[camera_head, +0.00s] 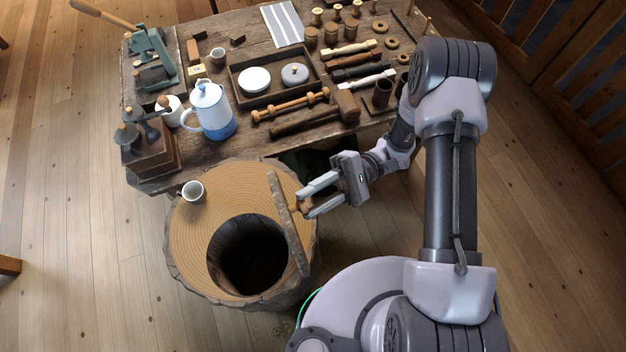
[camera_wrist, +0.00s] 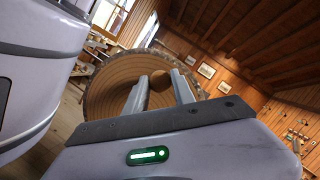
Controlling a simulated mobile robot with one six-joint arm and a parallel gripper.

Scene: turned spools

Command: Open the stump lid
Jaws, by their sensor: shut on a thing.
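The stump (camera_head: 190,240) stands in front of the workbench, with a ringed top and a round dark opening (camera_head: 248,255) uncovered. Its lid (camera_head: 284,225) stands up steeply at the right side of the opening, seen nearly edge-on. In the wrist view the lid (camera_wrist: 112,88) shows as a ringed wooden disc beyond the fingers. My gripper (camera_head: 307,203) is shut on the lid's wooden knob (camera_head: 297,208), from the right. The fingers (camera_wrist: 165,92) partly hide the knob in the wrist view. Whether the lid's lower edge touches the stump is hard to tell.
A small white cup (camera_head: 193,192) stands on the stump top, left of the opening. The workbench (camera_head: 245,138) behind holds a blue and white pot (camera_head: 211,112), a tray (camera_head: 272,92), a mallet (camera_head: 315,117) and several turned pieces.

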